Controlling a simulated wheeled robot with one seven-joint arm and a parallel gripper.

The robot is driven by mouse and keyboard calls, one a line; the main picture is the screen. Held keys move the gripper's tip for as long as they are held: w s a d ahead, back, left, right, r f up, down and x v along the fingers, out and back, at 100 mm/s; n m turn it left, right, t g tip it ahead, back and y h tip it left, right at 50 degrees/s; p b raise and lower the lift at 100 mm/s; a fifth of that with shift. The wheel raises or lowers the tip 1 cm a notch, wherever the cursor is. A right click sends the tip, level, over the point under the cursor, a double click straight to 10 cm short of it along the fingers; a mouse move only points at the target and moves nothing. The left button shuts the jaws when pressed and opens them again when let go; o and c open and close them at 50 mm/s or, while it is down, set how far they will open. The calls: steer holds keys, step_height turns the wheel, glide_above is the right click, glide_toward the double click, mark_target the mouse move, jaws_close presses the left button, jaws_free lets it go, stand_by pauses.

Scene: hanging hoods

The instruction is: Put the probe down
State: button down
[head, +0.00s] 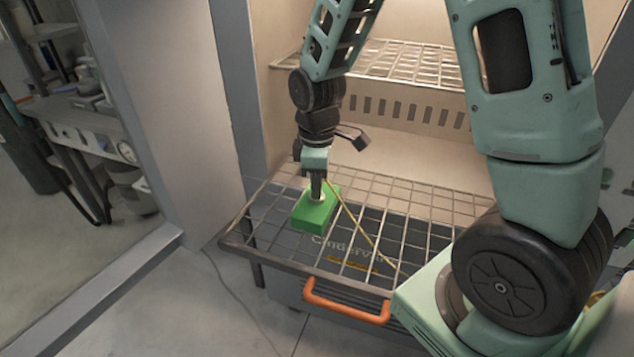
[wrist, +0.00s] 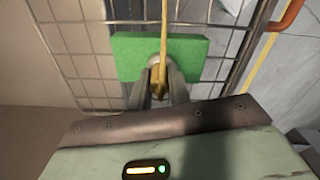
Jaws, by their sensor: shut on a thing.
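My gripper (head: 317,191) points down over the front left part of the pulled-out wire rack. In the wrist view my gripper (wrist: 160,84) is shut on the probe (wrist: 157,76), a tan piece with a yellow lead running up the picture. A green block (head: 311,215) lies on the rack directly under the fingertips. The block also shows in the wrist view (wrist: 190,52), behind the probe. The fingers hide much of the probe. I cannot tell whether its lower end touches the block or is in it.
The wire rack (head: 420,205) sticks out of an open cabinet, with bare grid right of the block. The yellow lead (head: 359,228) slants across it. An upper rack (head: 415,62) is further back. An orange handle (head: 345,305) is below the front edge. My upper arm blocks the right side.

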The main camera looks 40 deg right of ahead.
steer(key=shift+f, duration=0.15)
steer(key=c, duration=1.3)
jaws_free()
step_height(320, 180, up, 12)
steer(key=s+a+f+m, duration=0.2)
steer(key=s+a, duration=1.6)
steer(key=s, duration=0.1)
steer(key=shift+s+y+p, duration=0.3)
steer(key=shift+s+p, duration=0.05)
steer(key=shift+s, duration=0.05)
steer(key=shift+a+r, duration=0.1)
steer(key=shift+r, duration=0.05)
